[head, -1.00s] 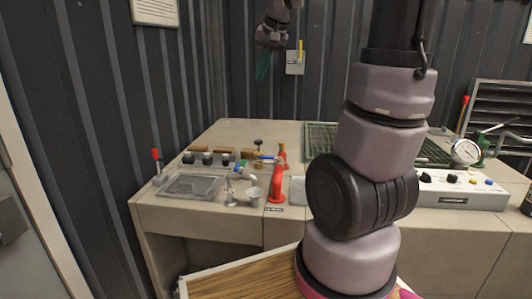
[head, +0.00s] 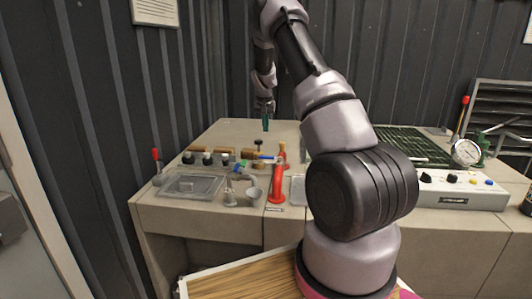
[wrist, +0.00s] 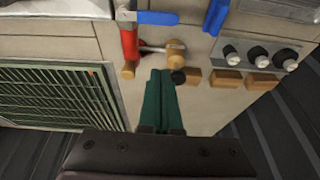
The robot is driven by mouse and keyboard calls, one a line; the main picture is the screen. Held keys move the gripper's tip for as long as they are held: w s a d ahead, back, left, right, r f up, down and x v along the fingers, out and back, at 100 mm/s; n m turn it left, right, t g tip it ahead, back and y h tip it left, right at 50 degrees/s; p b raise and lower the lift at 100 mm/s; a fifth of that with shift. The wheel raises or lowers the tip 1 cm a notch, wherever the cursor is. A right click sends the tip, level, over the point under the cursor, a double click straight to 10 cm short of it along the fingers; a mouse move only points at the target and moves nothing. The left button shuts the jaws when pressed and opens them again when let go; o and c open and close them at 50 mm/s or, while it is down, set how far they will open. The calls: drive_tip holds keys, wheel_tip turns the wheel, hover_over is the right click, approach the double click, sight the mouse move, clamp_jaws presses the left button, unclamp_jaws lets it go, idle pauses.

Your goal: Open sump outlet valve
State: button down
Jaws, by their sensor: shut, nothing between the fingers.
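A blue lever valve (head: 262,157) lies beside a small red pipe fitting (head: 282,152) on the bench top. No label tells me which one is the sump outlet valve. My gripper (head: 266,124) points down above the bench, behind the valves. Its green fingers (wrist: 158,98) are shut and empty, apart from both levers.
Several black-and-white knobs (wrist: 257,53) sit in a row with wooden blocks. A green grating (head: 400,145) and a gauge (head: 466,152) are to the right. The rear bench top is clear.

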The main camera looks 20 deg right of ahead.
sight(270, 158)
drive_tip(key=x, duration=0.2)
drive_tip(key=shift+w+d+f, duration=0.2)
drive_tip(key=shift+f, duration=0.15)
wheel_tip(270, 158, down, 9)
drive_tip(key=shift+s+f, duration=0.2)
drive_tip(key=shift+s, duration=0.1)
idle(0.5)
